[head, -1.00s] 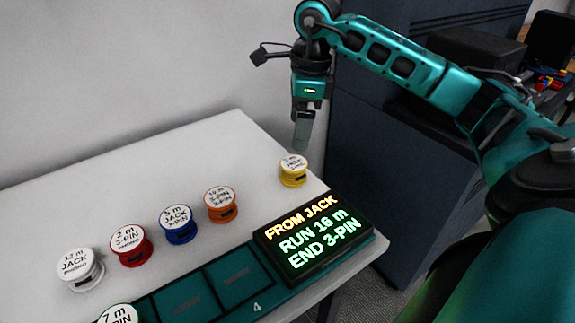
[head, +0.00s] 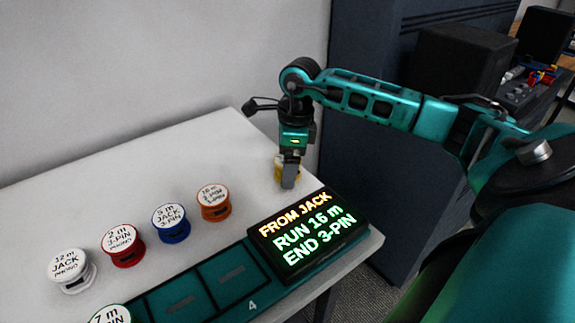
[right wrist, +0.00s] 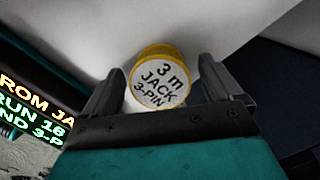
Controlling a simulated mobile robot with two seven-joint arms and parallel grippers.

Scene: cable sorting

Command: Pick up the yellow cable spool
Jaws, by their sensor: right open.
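The yellow cable spool (head: 278,168) stands on the white table near its right edge, mostly hidden behind my right gripper (head: 289,180) in the head view. In the right wrist view the yellow spool (right wrist: 161,76) shows its white label reading "3 m JACK 3-PIN". My right gripper (right wrist: 166,90) is open there, with one finger on each side of the spool. I cannot tell whether the fingers touch it. My left gripper is not in view.
Orange (head: 213,202), blue (head: 171,223), red (head: 122,245) and white (head: 71,270) spools stand in a row to the left. A display (head: 308,235) reads "FROM JACK RUN 16 m END 3-PIN" beside a teal slotted tray (head: 160,301). The green-rimmed spool (head: 110,316) is cut off.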

